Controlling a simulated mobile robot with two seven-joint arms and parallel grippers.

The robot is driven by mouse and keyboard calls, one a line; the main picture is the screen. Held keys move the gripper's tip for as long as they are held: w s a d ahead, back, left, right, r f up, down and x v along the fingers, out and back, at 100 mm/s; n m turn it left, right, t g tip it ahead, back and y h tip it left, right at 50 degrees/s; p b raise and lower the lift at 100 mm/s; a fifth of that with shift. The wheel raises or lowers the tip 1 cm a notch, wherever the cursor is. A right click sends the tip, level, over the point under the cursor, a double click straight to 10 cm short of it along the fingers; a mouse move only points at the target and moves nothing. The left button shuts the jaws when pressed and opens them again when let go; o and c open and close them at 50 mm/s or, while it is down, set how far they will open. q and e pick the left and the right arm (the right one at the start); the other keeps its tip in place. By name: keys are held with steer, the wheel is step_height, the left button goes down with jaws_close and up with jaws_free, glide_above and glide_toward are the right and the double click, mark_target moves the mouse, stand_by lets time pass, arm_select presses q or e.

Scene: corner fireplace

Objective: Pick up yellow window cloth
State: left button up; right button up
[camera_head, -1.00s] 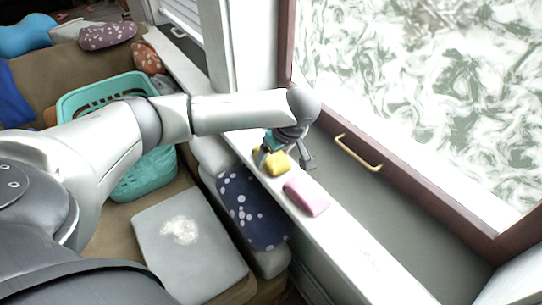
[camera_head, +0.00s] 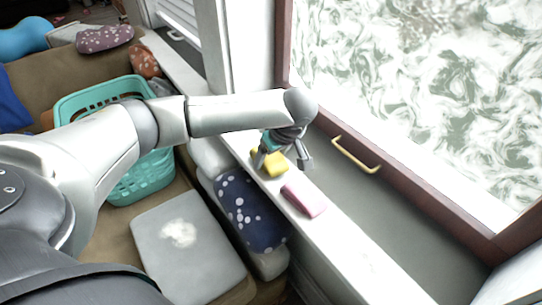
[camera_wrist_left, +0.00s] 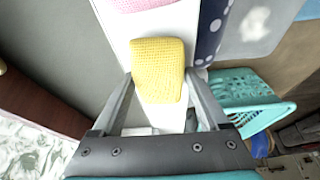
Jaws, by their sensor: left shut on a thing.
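The yellow window cloth (camera_head: 270,160) is on the white window ledge (camera_head: 345,242). It also shows in the left wrist view as a yellow textured pad (camera_wrist_left: 157,68). My left gripper (camera_head: 283,164) reaches down over it from above. In the left wrist view my left gripper (camera_wrist_left: 159,78) has one finger on each side of the cloth and is shut on it. The cloth still appears at ledge level. My right gripper is in neither view.
A pink cloth (camera_head: 304,198) lies on the ledge just nearer than the yellow one. A window frame with a brass handle (camera_head: 355,156) stands to the right. A teal basket (camera_head: 140,182), a dotted navy cushion (camera_head: 250,212) and a grey cushion (camera_head: 190,245) are left of the ledge.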

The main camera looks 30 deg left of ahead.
arm_select(q)
steer(key=shift+r, duration=0.45)
step_height(320, 180, up, 18)
steer(key=p, duration=0.7)
steer(key=shift+r+p, duration=0.2)
steer(key=shift+p, duration=0.15)
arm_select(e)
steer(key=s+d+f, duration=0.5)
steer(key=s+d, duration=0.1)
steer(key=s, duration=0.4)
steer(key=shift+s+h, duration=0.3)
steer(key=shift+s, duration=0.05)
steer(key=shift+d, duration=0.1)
